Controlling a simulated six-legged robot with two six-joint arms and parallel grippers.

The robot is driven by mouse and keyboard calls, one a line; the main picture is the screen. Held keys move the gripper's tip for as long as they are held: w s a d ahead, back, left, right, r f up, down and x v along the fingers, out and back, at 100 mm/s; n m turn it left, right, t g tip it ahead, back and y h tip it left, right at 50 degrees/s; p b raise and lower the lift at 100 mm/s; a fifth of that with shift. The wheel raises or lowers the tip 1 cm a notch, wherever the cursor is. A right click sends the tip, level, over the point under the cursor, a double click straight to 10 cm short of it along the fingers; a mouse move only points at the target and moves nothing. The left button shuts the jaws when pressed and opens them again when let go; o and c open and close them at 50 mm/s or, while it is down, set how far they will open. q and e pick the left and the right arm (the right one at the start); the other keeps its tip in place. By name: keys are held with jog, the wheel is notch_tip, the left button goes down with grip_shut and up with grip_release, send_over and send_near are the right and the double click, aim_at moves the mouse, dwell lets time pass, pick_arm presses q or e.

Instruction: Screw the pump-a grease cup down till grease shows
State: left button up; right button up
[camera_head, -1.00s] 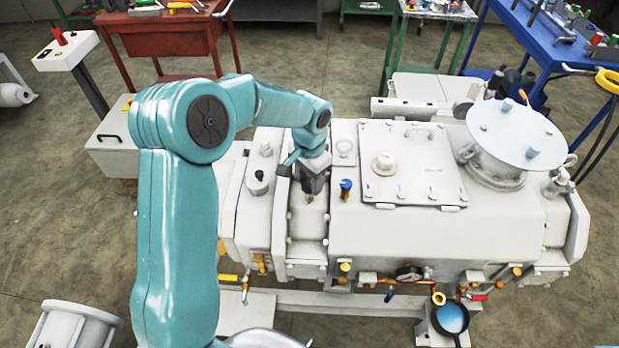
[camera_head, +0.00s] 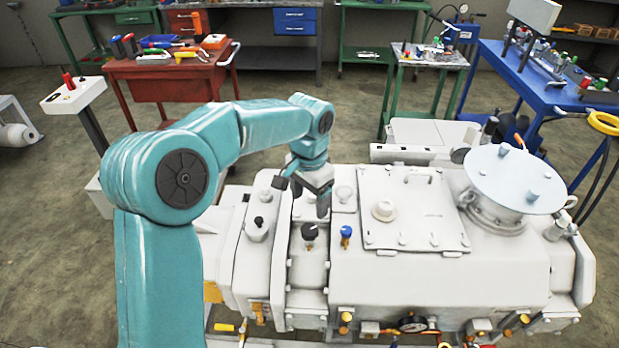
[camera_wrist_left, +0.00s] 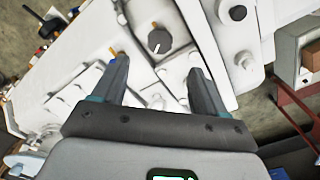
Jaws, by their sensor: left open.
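A dark round cap (camera_head: 309,233) stands upright on the narrow left section of the white pump machine and looks like the grease cup. No pump label can be read. In the left wrist view the cap (camera_wrist_left: 158,40) shows a thin orange mark at its edge. My left gripper (camera_head: 320,205) hangs above and behind the cap, apart from it. In the left wrist view the gripper (camera_wrist_left: 158,68) has its two fingers spread with nothing between them. I cannot make out any grease around the cap. My right gripper is out of view.
A blue-topped fitting (camera_head: 346,235) stands close to the right of the cap. Another dark knob (camera_head: 256,228) stands to its left. A bolted cover plate (camera_head: 415,225) and a large round lid (camera_head: 513,180) lie further right. A red cart (camera_head: 165,90) stands behind on open floor.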

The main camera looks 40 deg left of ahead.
pick_arm(q)
notch_tip(320, 180, up, 7)
jog(key=shift+f, duration=0.15)
dwell(0.6)
